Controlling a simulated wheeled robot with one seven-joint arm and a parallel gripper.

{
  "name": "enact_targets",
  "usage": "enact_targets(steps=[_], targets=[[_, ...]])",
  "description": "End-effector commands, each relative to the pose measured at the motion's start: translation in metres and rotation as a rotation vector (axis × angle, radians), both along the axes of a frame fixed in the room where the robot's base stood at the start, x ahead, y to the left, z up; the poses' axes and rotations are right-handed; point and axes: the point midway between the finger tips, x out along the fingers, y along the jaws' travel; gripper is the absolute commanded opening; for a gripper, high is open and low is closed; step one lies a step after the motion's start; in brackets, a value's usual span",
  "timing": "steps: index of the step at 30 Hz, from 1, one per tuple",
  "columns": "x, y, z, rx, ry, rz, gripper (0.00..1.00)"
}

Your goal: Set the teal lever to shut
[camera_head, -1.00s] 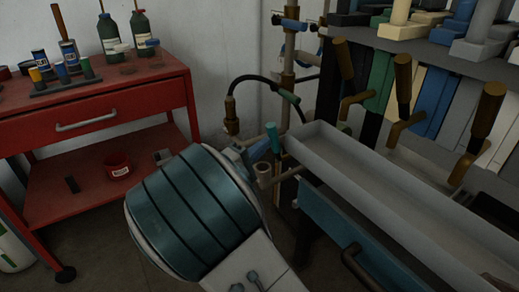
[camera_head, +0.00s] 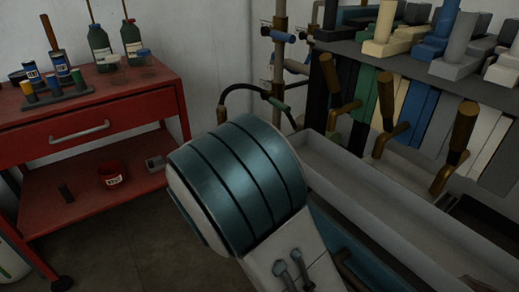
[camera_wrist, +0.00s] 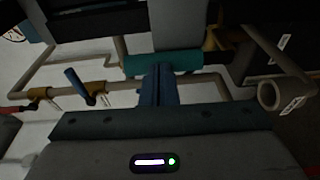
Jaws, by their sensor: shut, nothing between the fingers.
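The teal lever (camera_wrist: 188,60) shows in the wrist view as a teal grip lying across the picture above centre. My gripper (camera_wrist: 160,70) points at it with its blue fingers shut and nothing between them. The fingertips overlap the grip's lower edge in the picture; I cannot tell whether they touch it. The lever's pivot and valve body are not clear. In the head view my arm hides both the teal lever and the gripper.
In the wrist view a blue-handled valve (camera_wrist: 80,84) sits on the pipe at left, and an open pipe end (camera_wrist: 270,95) is at right. In the head view a long grey trough (camera_head: 375,190) lies right of my arm. A red cart (camera_head: 85,125) stands left.

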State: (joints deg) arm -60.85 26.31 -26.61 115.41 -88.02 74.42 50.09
Motion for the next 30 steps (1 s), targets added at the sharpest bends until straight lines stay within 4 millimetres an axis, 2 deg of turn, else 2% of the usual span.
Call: enact_targets(steps=[5, 8, 15, 21, 27, 30], targets=[[-0.007, 0.01, 0.0, 0.001, 0.001, -0.002, 0.0], [-0.017, 0.023, 0.0, 0.001, 0.0, -0.003, 0.0], [-0.055, 0.061, 0.002, -0.002, 0.002, -0.006, 0.0], [-0.079, 0.085, 0.001, 0.0, 0.0, -0.009, 0.0], [-0.088, 0.094, 0.001, 0.001, 0.0, -0.01, 0.0], [-0.089, 0.091, 0.002, 0.005, 0.005, -0.018, 0.0]])
